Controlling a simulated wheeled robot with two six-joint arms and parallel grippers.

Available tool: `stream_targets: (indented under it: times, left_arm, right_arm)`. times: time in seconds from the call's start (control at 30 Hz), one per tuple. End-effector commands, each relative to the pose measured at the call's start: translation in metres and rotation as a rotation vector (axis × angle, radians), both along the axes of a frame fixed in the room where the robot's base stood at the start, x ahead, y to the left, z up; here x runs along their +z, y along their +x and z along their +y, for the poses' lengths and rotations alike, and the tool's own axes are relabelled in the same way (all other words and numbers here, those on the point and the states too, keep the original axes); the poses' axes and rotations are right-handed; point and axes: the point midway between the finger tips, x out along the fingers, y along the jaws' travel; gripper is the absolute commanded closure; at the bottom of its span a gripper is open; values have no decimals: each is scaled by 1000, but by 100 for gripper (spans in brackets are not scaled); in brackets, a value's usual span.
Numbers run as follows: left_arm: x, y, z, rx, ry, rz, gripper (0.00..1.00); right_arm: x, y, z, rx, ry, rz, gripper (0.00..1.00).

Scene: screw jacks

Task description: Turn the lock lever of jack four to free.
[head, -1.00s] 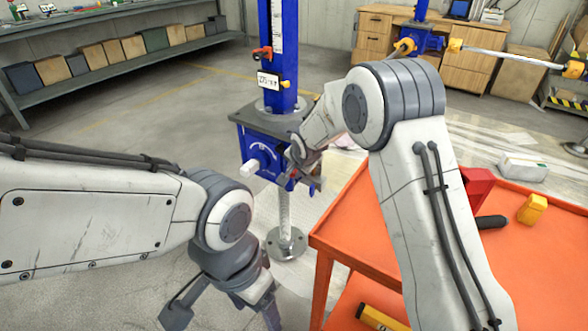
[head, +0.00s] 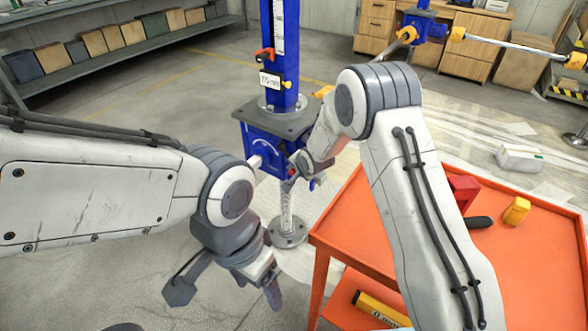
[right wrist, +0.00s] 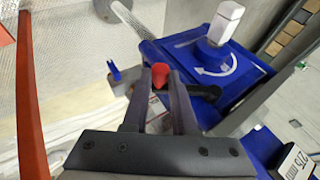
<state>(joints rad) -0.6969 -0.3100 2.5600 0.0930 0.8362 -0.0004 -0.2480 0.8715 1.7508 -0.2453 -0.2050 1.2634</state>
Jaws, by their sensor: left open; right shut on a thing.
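The blue jack (head: 262,150) stands ahead, with a white handle (head: 256,162) on its gearbox face. The handle also shows in the right wrist view (right wrist: 226,22), above a white curved arrow. My right gripper (head: 314,178) is at the gearbox's right side. In the right wrist view its fingers (right wrist: 160,85) are shut on the red-tipped lock lever (right wrist: 159,77), whose dark shaft reaches toward the gearbox. In the head view my right wrist mostly hides the lever. My left gripper (head: 268,284) is open and empty, low in front of the jack, apart from it.
An orange cart (head: 400,225) stands close at the right, with a yellow block (head: 516,211) and a red object (head: 463,190) on top. Another blue jack (head: 425,25) is behind. The floor left of the jack is clear up to the shelf (head: 130,62).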

Motion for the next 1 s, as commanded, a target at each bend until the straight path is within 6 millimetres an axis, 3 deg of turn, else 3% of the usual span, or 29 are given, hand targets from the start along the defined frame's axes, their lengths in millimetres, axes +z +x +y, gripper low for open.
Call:
stream_targets:
  times: [0.07,0.1,0.13,0.17,0.57,1.0]
  left_arm:
    - [0,0,0,0,0,0,27]
    - [0,0,0,0,0,0,27]
    - [0,0,0,0,0,0,27]
    - [0,0,0,0,0,0,27]
    - [2,0,0,0,0,0,27]
    - [16,0,0,0,0,0,27]
  right_arm:
    - [1,1,2,4,1,-4,100]
    - [1,1,2,4,1,-4,59]
    - [1,1,2,3,1,-4,47]
    - [1,1,2,3,1,-4,44]
    - [8,-4,-1,1,0,-2,44]
    - [68,-53,-17,3,0,-3,44]
